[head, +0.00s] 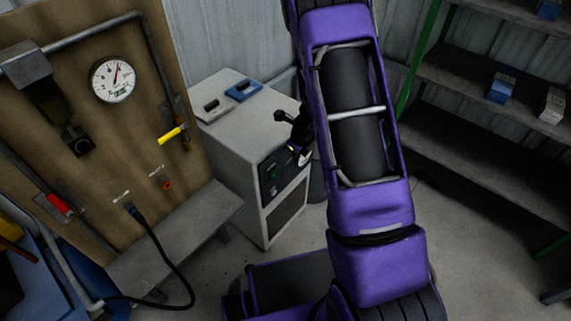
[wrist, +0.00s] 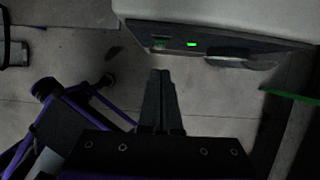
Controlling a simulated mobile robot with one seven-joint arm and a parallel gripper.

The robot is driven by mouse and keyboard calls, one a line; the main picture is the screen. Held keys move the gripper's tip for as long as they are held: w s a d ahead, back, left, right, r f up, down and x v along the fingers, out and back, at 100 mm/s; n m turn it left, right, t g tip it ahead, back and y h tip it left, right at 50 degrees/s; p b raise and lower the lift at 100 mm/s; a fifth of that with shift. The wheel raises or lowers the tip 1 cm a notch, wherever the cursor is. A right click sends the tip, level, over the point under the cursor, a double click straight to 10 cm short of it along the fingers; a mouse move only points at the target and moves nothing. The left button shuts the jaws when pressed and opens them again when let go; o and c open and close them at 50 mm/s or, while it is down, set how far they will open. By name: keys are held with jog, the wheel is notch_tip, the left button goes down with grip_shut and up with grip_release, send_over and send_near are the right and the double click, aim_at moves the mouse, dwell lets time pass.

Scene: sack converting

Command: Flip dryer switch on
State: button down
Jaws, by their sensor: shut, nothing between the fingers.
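The dryer is a white-grey cabinet (head: 230,135) with a dark control panel (head: 270,178) on its front, left of my arm in the head view. In the wrist view, the dryer's underside-like pale face (wrist: 220,15) fills the top, with the dark panel strip (wrist: 170,36) below it. A bright green rectangle (wrist: 192,44) shows on that strip; I cannot tell whether it is the switch or a lamp, nor the switch's position. My gripper (wrist: 161,72) is shut and empty, its tips a little short of the panel in the picture. In the head view my wrist partly covers the panel's right side.
A wooden board with a gauge (head: 113,81), a yellow-handled valve (head: 171,135) and a black hose (head: 160,255) stands left. A grey bench (head: 190,235) juts below it. Shelves (head: 480,85) stand right. Grey and blue handled items lie on the dryer.

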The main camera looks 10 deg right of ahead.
jog(key=v, duration=0.2)
jog(key=shift+w+a+r, duration=0.1)
jog(key=shift+w+r, duration=0.05)
jog(key=shift+r, duration=0.3)
